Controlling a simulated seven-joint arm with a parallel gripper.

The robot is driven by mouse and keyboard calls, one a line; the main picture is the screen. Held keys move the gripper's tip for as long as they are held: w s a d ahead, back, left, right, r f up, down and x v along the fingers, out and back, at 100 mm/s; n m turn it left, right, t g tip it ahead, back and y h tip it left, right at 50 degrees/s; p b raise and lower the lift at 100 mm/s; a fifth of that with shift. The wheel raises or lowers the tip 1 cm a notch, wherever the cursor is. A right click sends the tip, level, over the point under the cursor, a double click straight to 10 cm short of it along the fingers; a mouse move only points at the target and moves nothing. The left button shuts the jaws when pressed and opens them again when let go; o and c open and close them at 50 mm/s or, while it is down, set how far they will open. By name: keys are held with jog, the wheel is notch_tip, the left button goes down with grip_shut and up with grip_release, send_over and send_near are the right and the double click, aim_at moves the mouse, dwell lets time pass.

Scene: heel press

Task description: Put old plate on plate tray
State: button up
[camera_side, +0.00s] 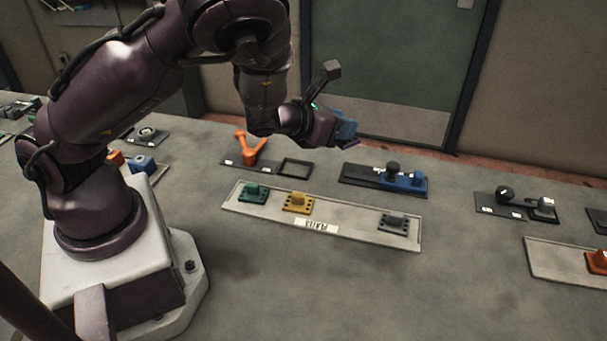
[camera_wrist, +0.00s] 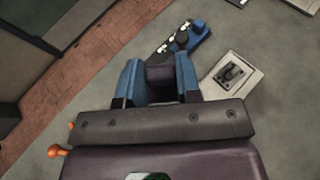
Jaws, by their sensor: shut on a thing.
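My gripper (camera_side: 347,130) is raised above the far side of the table, behind and above the plate tray (camera_side: 350,231). In the wrist view its blue fingers (camera_wrist: 159,82) are shut on a dark purple piece (camera_wrist: 160,76), which looks to be the old plate; its shape is mostly hidden. The pale tray carries a green plate (camera_side: 254,193) and a yellow plate (camera_side: 298,203) at its left and a dark grey plate (camera_side: 394,222) at its right. The tray's end also shows in the wrist view (camera_wrist: 248,85).
A blue and black fixture (camera_side: 402,181) stands behind the tray's right end. An orange forked part (camera_side: 250,146) and a black frame (camera_side: 295,167) are behind its left end. Black parts (camera_side: 516,205) and another tray (camera_side: 560,264) lie to the right. The front table is clear.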

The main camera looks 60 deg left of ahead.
aim_at(294, 172)
jog(key=s+a+f+n+g+y, duration=0.1)
jog(key=a+f+n+g+y, duration=0.1)
jog(key=a, duration=0.4)
jog(key=s+a+f+n+g+y, duration=0.1)
jog(key=s+a+f+n+y, duration=0.1)
jog(key=a+f+n+y, duration=0.2)
jog(key=shift+a+n+g+y, duration=0.4)
jog(key=shift+a+n+y, duration=0.7)
jog(key=shift+a+y, duration=0.25)
jog(key=shift+s, duration=0.1)
notch_tip(294, 172, down, 10)
jog(key=shift+r, duration=0.15)
jog(key=shift+f, duration=0.2)
jog(key=o, duration=1)
jog(key=shift+o, duration=0.2)
